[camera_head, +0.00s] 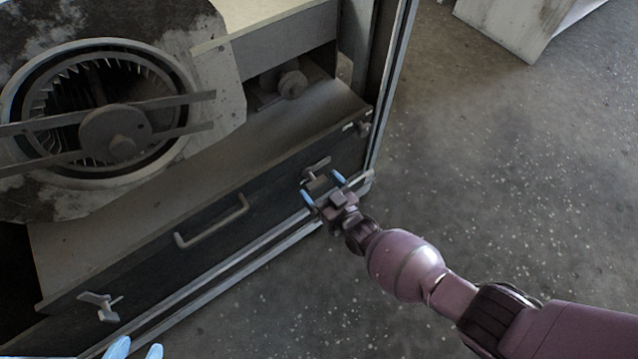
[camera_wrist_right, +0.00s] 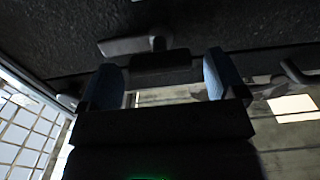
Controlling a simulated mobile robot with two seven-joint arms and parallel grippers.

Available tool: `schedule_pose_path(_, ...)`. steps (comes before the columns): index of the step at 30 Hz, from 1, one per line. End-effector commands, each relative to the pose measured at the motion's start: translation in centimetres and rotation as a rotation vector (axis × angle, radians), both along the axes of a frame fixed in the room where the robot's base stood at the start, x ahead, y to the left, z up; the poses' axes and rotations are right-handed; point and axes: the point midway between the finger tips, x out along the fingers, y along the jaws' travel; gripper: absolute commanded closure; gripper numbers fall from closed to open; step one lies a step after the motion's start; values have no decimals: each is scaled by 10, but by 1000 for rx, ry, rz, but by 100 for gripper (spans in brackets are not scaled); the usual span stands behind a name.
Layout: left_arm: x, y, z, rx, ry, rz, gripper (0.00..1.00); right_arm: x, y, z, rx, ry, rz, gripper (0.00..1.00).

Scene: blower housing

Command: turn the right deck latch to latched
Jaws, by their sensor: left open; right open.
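The right deck latch (camera_head: 316,167) is a small grey T-shaped handle on the right part of the dark deck front. It also shows in the right wrist view (camera_wrist_right: 134,46), just beyond the fingers. My right gripper (camera_head: 322,189) is open, with its blue-tipped fingers just in front of and below the latch. In the right wrist view the fingers (camera_wrist_right: 168,80) stand apart, with the latch above the gap; I cannot tell whether they touch it. The left deck latch (camera_head: 99,304) sits at the lower left. My left gripper (camera_head: 138,350) shows only blue fingertips at the bottom edge, apart.
A bar handle (camera_head: 212,222) lies between the latches on the deck front. The blower wheel (camera_head: 100,110) with crossing bars is at the upper left. A frame post (camera_head: 392,85) stands right of the deck. The concrete floor (camera_head: 500,170) at the right is clear.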

Motion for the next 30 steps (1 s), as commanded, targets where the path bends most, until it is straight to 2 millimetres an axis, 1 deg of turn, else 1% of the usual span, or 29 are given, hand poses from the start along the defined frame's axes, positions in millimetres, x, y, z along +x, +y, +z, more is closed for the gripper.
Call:
schedule_pose_path(5,-1,0,-1,-6,-10,3,57,6,5,0,1,1,0,11)
schedule_pose_path(13,-1,0,-1,-7,-8,5,57,7,6,1,1,-1,0,11)
schedule_pose_path(14,-1,0,-1,-7,-8,5,57,7,6,1,1,-1,0,14)
schedule_pose_path(15,-2,0,-1,-6,-7,6,57,7,6,1,1,-1,0,20)
schedule_pose_path(26,-2,-1,-2,-6,-4,5,57,7,5,1,1,-1,0,75)
schedule_pose_path(27,-2,-1,-2,-6,-4,5,57,7,5,0,1,-1,0,79)
schedule_pose_path(30,-2,-1,-2,-6,-4,5,57,7,5,0,-1,-2,0,79)
